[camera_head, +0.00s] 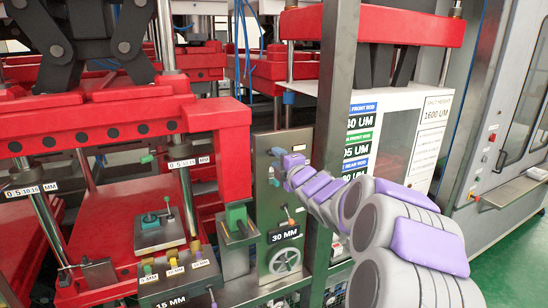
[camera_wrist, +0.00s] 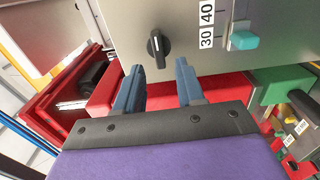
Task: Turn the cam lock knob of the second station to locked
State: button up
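A black rotary knob (camera_wrist: 157,46) with a light pointer mark sits on a grey metal panel (camera_wrist: 117,22) in the wrist view. No lock label is readable by it, so I cannot tell its setting. My gripper (camera_wrist: 158,68) has its two blue fingers apart, with nothing between them. The fingertips are just short of the knob, one towards each side, and appear not to touch it. In the head view my gripper (camera_head: 278,168) is at the upper part of the upright panel (camera_head: 267,205), and the knob is hidden or too small there.
A teal slider (camera_wrist: 243,39) by a 30/40 scale is right of the knob. Below on the panel are an orange-tipped lever (camera_head: 288,212) and a round dial (camera_head: 285,262). A grey post (camera_head: 335,90) stands close by my arm. Red press frames (camera_head: 110,115) fill the left.

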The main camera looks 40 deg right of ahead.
jog(key=d, duration=0.1)
jog(key=w+d, duration=0.2)
jog(key=shift+d+f, duration=0.25)
jog(key=shift+d, duration=0.1)
jog(key=a, duration=0.3)
jog(key=shift+w+r, duration=0.15)
jog(key=shift+r, duration=0.1)
jog(key=shift+c, duration=0.2)
jog(key=shift+a, duration=0.2)
jog(key=shift+c, duration=1.5)
jog(key=shift+d+f, duration=0.2)
jog(key=shift+d, duration=0.95)
grip_shut()
jog(key=shift+a+f, duration=0.1)
